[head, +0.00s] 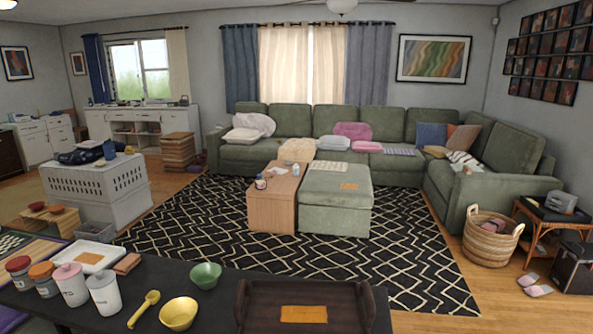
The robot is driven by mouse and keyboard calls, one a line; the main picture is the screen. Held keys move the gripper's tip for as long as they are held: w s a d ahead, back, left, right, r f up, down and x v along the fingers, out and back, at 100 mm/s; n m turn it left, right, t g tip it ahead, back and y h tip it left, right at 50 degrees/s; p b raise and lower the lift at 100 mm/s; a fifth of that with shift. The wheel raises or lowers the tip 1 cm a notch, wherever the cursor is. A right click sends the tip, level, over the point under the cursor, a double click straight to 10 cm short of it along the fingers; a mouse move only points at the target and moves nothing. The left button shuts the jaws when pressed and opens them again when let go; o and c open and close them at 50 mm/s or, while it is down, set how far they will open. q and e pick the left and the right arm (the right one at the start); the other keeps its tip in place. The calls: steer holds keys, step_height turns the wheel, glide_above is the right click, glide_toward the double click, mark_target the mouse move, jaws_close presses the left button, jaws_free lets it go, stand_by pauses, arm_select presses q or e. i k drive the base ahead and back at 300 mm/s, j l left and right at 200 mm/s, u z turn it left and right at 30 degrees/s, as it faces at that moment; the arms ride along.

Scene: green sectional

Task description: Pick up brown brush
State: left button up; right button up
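I cannot clearly make out a brown brush in the head view. A small brown block-like item (127,263) lies on the dark table in front, beside a white tray (75,250); it is too small to tell what it is. A flat orange-brown piece (304,314) lies in a dark brown tray (262,291) at the table's right end. Neither of my grippers is in view.
The dark table (225,312) also holds several lidded jars (70,284), a yellow spoon (144,308), a yellow bowl (178,314) and a green bowl (205,276). Beyond it lie a patterned rug (420,270), a wooden coffee table (270,208) and a green sectional (515,178).

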mark_target(466, 169)
steer(key=l, duration=0.55)
steer(key=i+l, duration=0.15)
steer(key=l, duration=0.9)
steer(key=i+l+z, duration=0.1)
steer(key=l, duration=0.4)
steer(key=i+l, duration=0.1)
steer(key=l, duration=0.4)
steer(key=i+l, duration=0.2)
steer(key=l, duration=0.15)
steer(key=i+l+z, duration=0.1)
steer(key=l, duration=0.25)
steer(key=i+l, duration=0.8)
steer(key=i+l+z, duration=0.15)
steer(key=i+l, duration=0.3)
steer(key=i, duration=0.15)
steer(key=i+l, duration=0.4)
steer(key=i, duration=0.15)
steer(key=i+l+z, duration=0.1)
steer(key=i+l, duration=0.3)
steer(key=i, duration=0.2)
steer(key=i+l, duration=0.65)
